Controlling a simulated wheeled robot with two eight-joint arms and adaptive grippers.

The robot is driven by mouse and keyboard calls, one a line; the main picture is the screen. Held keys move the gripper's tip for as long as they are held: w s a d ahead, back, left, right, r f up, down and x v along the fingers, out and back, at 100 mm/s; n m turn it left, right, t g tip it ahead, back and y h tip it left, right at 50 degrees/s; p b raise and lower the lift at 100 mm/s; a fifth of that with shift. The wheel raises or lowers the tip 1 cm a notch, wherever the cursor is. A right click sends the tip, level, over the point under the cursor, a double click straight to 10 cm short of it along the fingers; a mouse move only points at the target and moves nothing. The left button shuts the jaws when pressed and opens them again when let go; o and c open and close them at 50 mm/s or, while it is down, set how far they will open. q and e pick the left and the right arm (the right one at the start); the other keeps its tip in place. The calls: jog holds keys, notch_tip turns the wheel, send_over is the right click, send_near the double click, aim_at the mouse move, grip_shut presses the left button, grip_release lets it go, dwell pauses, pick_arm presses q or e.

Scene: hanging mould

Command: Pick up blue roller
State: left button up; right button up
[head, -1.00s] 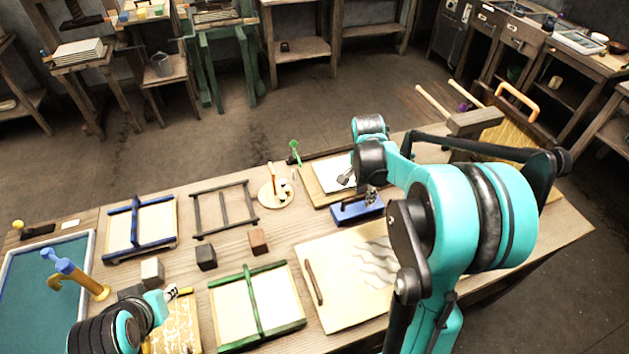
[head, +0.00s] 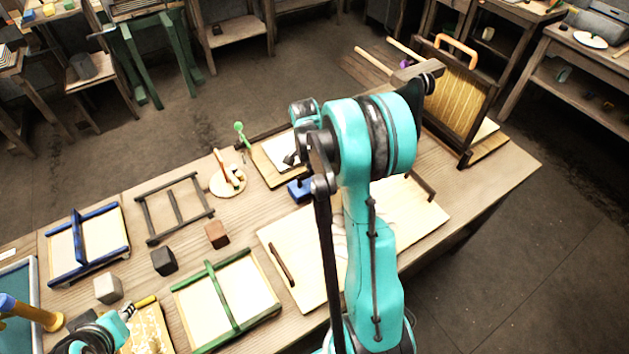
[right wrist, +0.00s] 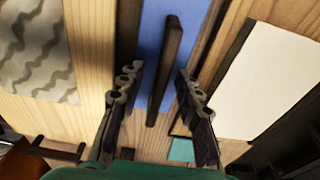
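A blue block-like piece (head: 299,190) sits on the table just below my right gripper (head: 291,160); my arm partly covers it. In the right wrist view its blue surface (right wrist: 153,40) lies beneath a dark wooden bar (right wrist: 165,75). My right gripper (right wrist: 150,95) is open, with one finger on each side of the bar; I cannot tell if they touch it. I cannot tell which is the roller. My left gripper (head: 130,311) is near a small yellow-handled tool (head: 146,301).
A pale board (head: 300,265) lies right in front of the blue piece. A green frame (head: 238,315), a blue frame (head: 82,265) and a dark frame (head: 155,235) lie to the left. A hanging mould frame (head: 450,110) stands at the back right.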

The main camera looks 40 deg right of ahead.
grip_shut()
jog(key=shift+r, duration=0.1)
